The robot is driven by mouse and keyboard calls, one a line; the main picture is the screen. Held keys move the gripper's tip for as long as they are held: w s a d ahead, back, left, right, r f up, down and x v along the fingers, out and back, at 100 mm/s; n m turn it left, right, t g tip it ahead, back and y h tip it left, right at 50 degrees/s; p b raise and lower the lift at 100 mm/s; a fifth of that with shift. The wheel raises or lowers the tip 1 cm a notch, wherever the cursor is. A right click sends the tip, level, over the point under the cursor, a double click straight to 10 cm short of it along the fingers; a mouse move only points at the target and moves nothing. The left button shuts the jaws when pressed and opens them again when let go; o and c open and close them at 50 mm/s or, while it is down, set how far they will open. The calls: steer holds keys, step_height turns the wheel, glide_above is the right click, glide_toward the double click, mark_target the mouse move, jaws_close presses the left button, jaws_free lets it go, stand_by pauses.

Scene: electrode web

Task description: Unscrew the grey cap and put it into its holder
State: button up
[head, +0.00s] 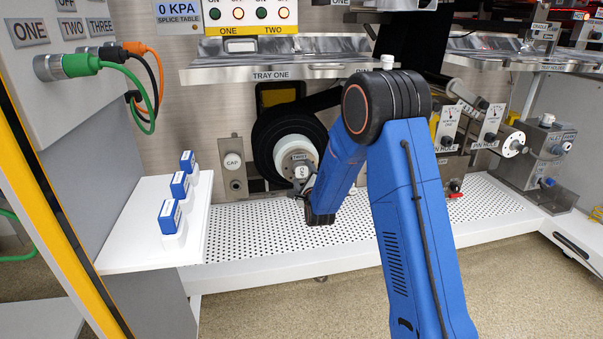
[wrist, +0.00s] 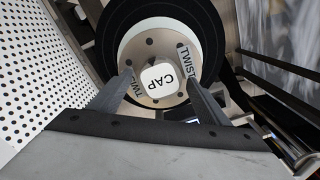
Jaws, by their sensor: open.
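The grey cap (wrist: 158,80) shows in the wrist view as a pale rounded block lettered CAP. It sits at the middle of a grey disc marked TWIST, on the hub of a black roll (wrist: 112,28). In the head view the cap (head: 301,172) is small and partly hidden by my gripper. My gripper (wrist: 159,76) is open, with one finger on each side of the cap; I cannot tell whether they touch it.
A perforated white shelf (head: 260,222) runs beneath the roll. A metal tray labelled TRAY ONE (head: 275,74) overhangs it. Blue-and-white blocks (head: 179,185) stand on a white side shelf at left. The wall between holder and roll is narrow. Pin holders and gauges are at right.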

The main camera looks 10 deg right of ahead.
steer(key=c, duration=1.2)
steer(key=n, duration=0.4)
steer(key=shift+n, duration=1)
